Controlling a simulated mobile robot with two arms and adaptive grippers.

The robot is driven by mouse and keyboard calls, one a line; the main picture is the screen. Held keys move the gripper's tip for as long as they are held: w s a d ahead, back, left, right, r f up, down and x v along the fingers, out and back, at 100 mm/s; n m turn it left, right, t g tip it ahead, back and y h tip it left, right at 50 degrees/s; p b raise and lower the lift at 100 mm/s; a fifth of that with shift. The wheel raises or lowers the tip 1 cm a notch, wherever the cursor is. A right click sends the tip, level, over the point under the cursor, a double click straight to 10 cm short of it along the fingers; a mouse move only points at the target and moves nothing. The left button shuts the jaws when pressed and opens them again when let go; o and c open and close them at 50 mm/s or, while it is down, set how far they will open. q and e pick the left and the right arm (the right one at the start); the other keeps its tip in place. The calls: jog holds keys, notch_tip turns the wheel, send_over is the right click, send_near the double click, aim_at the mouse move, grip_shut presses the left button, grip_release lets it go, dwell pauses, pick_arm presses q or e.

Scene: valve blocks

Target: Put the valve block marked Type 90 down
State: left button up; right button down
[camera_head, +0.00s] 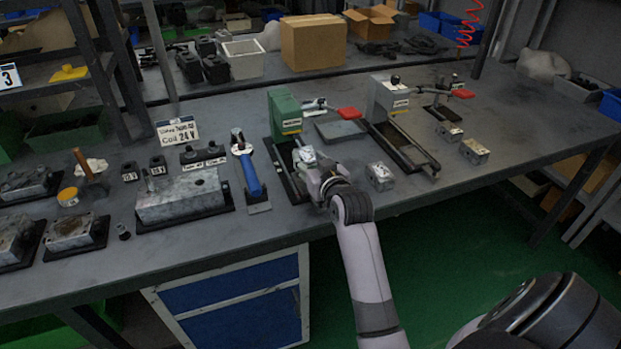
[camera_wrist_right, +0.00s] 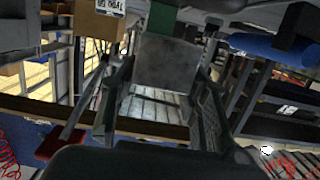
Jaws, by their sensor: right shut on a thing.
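My right gripper (camera_head: 307,168) is at the front of the workbench, by the green bench fixture (camera_head: 284,115). It is shut on a small grey metal valve block (camera_head: 305,155). In the right wrist view the block (camera_wrist_right: 166,62) sits between the two fingers (camera_wrist_right: 165,85). No marking can be read on its visible face. In the head view the block is over or on the dark base of the green fixture; whether it touches is unclear. My left gripper is not in view.
Similar small blocks stand right of the gripper (camera_head: 380,177) and further right (camera_head: 474,151). A grey fixture (camera_head: 388,98) with a red-handled clamp stands behind. A blue-handled tool (camera_head: 248,172) and a large metal block (camera_head: 180,198) lie left.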

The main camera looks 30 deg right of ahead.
jog(key=shift+f, duration=0.65)
notch_tip(320, 180, down, 3)
jog(key=shift+f, duration=0.25)
jog(key=shift+f, duration=0.15)
jog(key=c, duration=0.9)
grip_release()
jog(key=shift+c, duration=0.2)
